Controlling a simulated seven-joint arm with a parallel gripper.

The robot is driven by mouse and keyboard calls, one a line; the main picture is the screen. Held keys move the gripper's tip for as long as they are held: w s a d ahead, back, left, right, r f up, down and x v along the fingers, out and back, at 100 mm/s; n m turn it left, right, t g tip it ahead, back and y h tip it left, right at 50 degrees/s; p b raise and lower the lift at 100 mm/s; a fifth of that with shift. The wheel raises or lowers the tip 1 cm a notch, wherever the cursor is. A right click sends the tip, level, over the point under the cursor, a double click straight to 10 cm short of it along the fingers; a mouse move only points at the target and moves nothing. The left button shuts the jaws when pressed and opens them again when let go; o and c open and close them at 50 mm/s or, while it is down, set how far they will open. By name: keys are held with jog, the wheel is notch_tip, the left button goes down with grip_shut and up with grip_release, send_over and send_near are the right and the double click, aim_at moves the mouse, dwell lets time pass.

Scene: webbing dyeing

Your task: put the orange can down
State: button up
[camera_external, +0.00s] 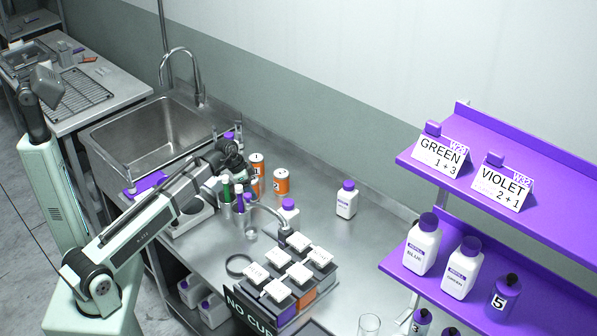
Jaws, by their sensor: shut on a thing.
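An orange can (257,163) with a pale label and dark top is at my gripper (247,170), beside the end of my arm. My gripper is shut on it, though the fingers are small and partly hidden by the wrist. More orange shows just below; I cannot tell if it is the same can or another. A second orange can (281,182), marked with a 2, stands upright on the steel counter (325,235), just right of the held one.
A holder with green and purple-capped tubes (238,198) stands close in front. White bottles with purple caps (346,199) stand to the right. A block of white-topped containers (296,270) is nearer the front. The sink (150,130) is behind left; purple shelves (540,190) are right.

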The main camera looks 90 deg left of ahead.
notch_tip(320, 180, up, 8)
jog(key=shift+r, duration=0.35)
jog(key=shift+w+d+r, duration=0.15)
jog(key=shift+w+r, duration=0.1)
jog(key=w+d+m+h, duration=0.1)
jog(key=w+d+m, duration=0.15)
jog(key=w, duration=0.85)
jog(key=w+d+m+h, duration=0.1)
jog(key=w+d+m, duration=0.15)
jog(key=w, duration=0.75)
jog(key=shift+s+d+f+m+g+h, duration=0.15)
jog(key=shift+f+m, duration=0.5)
jog(key=shift+f, duration=0.95)
jog(key=shift+w+f+m+g+h, duration=0.1)
jog(key=shift+f+m+h, duration=0.15)
jog(key=shift+f+m, duration=0.9)
jog(key=shift+s+d+f+m+g+h, duration=0.1)
jog(key=shift+f+m+g+h, duration=0.1)
jog(key=shift+f, duration=1.8)
jog(key=shift+f, duration=0.1)
